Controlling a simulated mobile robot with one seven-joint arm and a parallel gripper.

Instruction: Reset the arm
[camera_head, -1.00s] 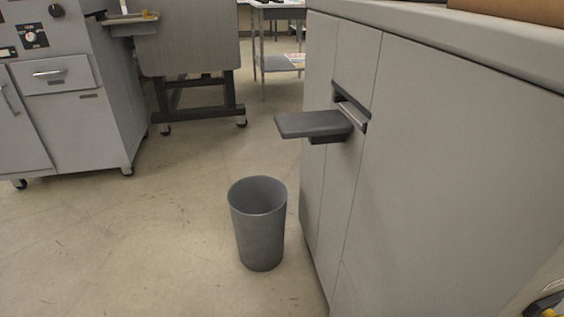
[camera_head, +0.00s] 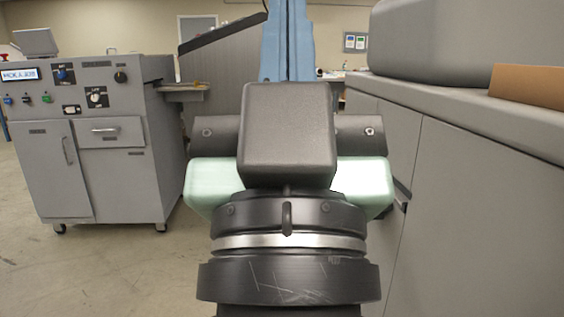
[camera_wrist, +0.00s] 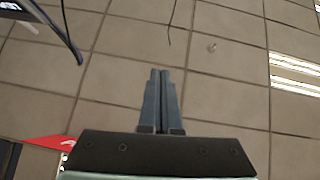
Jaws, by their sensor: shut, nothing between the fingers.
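My gripper (camera_head: 288,45) stands upright, large and close in the middle of the head view, with its blue-grey fingers pointing up. In the wrist view my gripper (camera_wrist: 160,75) has its two fingers pressed together with nothing between them. The fingers point towards the tiled ceiling (camera_wrist: 225,100). The black and pale green wrist body hides the middle of the room behind it.
A grey control cabinet (camera_head: 95,175) on casters stands at the left. A long grey machine (camera_head: 460,190) runs close along the right, with a brown box (camera_head: 535,85) on top. Floor (camera_head: 115,265) is clear at the lower left.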

